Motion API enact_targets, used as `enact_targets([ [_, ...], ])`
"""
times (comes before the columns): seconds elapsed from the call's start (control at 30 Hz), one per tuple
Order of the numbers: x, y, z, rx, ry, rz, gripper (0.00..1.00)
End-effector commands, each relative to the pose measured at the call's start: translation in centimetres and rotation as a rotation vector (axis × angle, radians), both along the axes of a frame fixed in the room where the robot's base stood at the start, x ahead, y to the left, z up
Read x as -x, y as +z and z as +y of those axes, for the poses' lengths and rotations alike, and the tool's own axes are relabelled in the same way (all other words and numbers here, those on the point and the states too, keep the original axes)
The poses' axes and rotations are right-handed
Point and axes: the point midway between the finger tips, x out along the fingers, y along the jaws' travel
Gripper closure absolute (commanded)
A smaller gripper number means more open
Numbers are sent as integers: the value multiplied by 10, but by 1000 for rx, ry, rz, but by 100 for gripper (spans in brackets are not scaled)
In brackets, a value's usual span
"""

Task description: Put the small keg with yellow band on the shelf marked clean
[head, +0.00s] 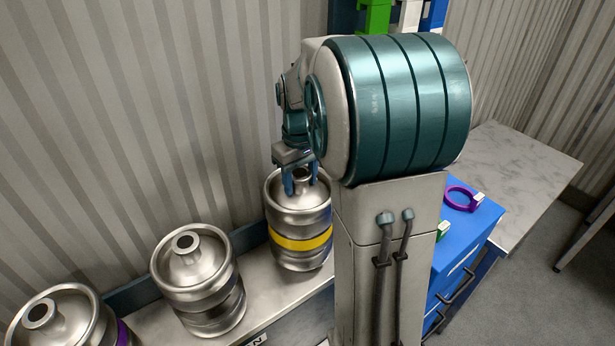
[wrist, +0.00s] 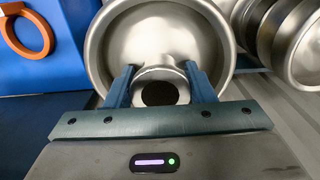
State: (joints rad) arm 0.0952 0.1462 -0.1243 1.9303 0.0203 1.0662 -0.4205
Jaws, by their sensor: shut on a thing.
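The small keg with the yellow band (head: 302,243) stands upright in the head view, partly behind my arm. My gripper (head: 301,184) is shut on the neck at its top. In the wrist view the fingers of my gripper (wrist: 160,78) lie on both sides of the neck, and the steel top of the keg (wrist: 155,40) fills the middle. The keg is at a pale shelf (head: 262,287); I cannot tell whether its base touches the surface. A label on the shelf's front edge (head: 257,340) shows only a final "N"; the rest is cut off.
A plain steel keg (head: 197,282) stands on the shelf to the left, with a gap between. A keg with a purple band (head: 62,322) is further left. A blue cabinet (head: 462,238) with a purple ring (head: 462,199) stands at right. A corrugated wall (head: 130,120) is behind.

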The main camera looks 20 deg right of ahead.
Motion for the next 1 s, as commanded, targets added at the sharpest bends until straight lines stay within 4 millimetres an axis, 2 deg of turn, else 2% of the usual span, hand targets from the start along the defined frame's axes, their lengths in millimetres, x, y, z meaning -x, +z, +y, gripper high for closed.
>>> enact_targets([
  [0.2,-8,-6,1,0,0,-3,100],
  [0.5,-7,-40,1,1,0,-2,100],
  [0.97,-7,-47,1,1,0,-4,100],
  [1.0,-7,-47,1,0,0,0,40],
])
